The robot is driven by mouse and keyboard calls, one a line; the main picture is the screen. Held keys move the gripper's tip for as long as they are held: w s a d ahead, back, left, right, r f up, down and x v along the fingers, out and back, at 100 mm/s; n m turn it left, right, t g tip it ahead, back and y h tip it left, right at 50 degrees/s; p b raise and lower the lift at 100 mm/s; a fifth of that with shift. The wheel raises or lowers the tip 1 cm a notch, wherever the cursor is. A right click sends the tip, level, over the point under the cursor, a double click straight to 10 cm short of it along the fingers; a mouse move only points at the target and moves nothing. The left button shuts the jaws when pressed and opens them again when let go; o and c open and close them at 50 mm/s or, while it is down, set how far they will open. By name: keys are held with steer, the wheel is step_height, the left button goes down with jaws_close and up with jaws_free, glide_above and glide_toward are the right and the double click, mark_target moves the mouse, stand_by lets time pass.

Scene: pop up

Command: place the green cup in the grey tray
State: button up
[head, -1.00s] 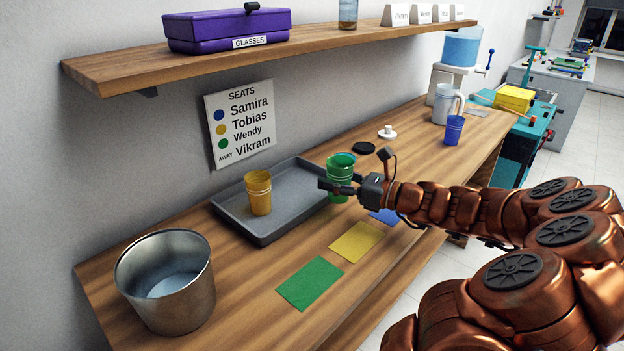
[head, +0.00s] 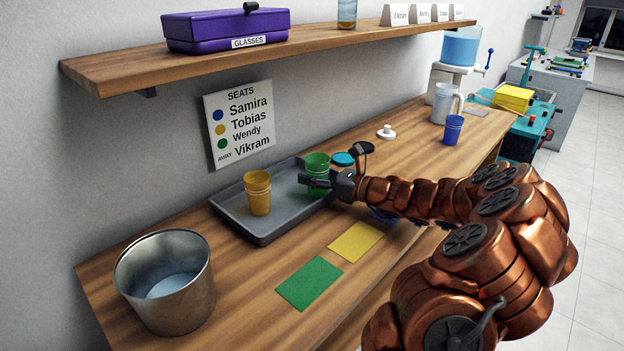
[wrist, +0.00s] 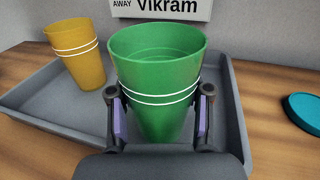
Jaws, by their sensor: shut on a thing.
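The green cup (head: 317,163) stands upright over the right end of the grey tray (head: 262,238). My gripper (head: 318,184) is shut on the green cup from the right side. In the wrist view the green cup (wrist: 155,75) sits between the two fingers, with white bands round it. The tray (wrist: 40,98) lies around and below it. The cup's bottom is hidden by my gripper, so I cannot tell whether it touches the tray floor. A yellow cup (head: 257,193) stands upright in the tray, left of the green cup and apart from it.
A teal disc (head: 343,159) lies just right of the tray. A metal bucket (head: 166,280) stands at the front left. Green (head: 310,283) and yellow (head: 356,241) mats lie in front of the tray. A blue cup (head: 453,129) and pitcher (head: 443,103) stand farther back. A shelf (head: 130,75) overhangs the wall side.

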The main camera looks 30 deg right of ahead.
steer(key=shift+f, duration=0.55)
steer(key=o, duration=1.2)
steer(key=shift+f, duration=0.15)
steer(key=shift+s+d, duration=0.1)
steer(key=shift+s, duration=0.05)
steer(key=v, duration=1.1)
steer(key=shift+s+d, duration=0.1)
steer(key=shift+s, duration=0.25)
